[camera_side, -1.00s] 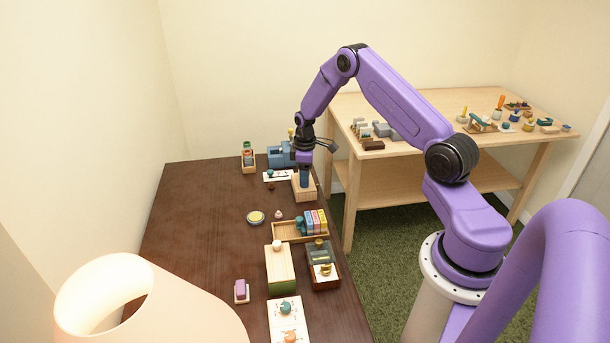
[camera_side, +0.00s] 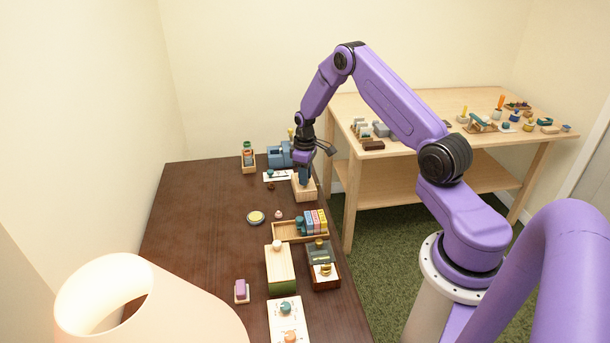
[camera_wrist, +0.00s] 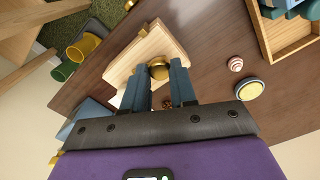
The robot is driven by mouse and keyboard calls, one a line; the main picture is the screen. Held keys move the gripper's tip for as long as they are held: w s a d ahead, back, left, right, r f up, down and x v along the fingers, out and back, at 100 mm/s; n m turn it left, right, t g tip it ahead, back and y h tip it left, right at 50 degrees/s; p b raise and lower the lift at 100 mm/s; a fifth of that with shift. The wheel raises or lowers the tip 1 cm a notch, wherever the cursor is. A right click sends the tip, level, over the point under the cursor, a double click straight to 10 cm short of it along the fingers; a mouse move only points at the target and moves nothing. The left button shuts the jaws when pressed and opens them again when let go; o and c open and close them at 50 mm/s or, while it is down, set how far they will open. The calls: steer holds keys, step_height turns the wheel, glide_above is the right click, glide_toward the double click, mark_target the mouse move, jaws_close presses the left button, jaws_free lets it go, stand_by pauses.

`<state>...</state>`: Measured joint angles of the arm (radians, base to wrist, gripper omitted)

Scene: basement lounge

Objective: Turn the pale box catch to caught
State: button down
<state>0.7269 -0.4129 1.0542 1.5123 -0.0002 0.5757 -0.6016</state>
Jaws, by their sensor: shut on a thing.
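The pale wooden box (camera_side: 305,190) stands near the right edge of the dark table, below my gripper. In the wrist view the box (camera_wrist: 172,38) lies just beyond my fingertips, with a round brass catch knob (camera_wrist: 158,70) on its near side. My gripper (camera_side: 304,179) points down at the box; in the wrist view its two blue fingers (camera_wrist: 160,74) are on either side of the brass knob, closed on it. The side view does not show the catch, which the fingers hide, and I cannot tell its setting.
An open wooden tray with colored blocks (camera_side: 288,237) sits nearer on the dark table (camera_side: 200,215). A yellow-topped round tin (camera_side: 256,218) and a small pink knob (camera_side: 278,214) lie nearby. A blue machine (camera_side: 279,156) stands behind the box. The table's left part is clear.

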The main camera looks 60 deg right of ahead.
steer(key=m, duration=0.3)
steer(key=shift+m, duration=0.4)
steer(key=m, duration=0.3)
steer(key=shift+m, duration=0.3)
steer(key=m, duration=0.3)
steer(key=shift+m, duration=2.3)
steer(key=c, duration=0.9)
jaws_free()
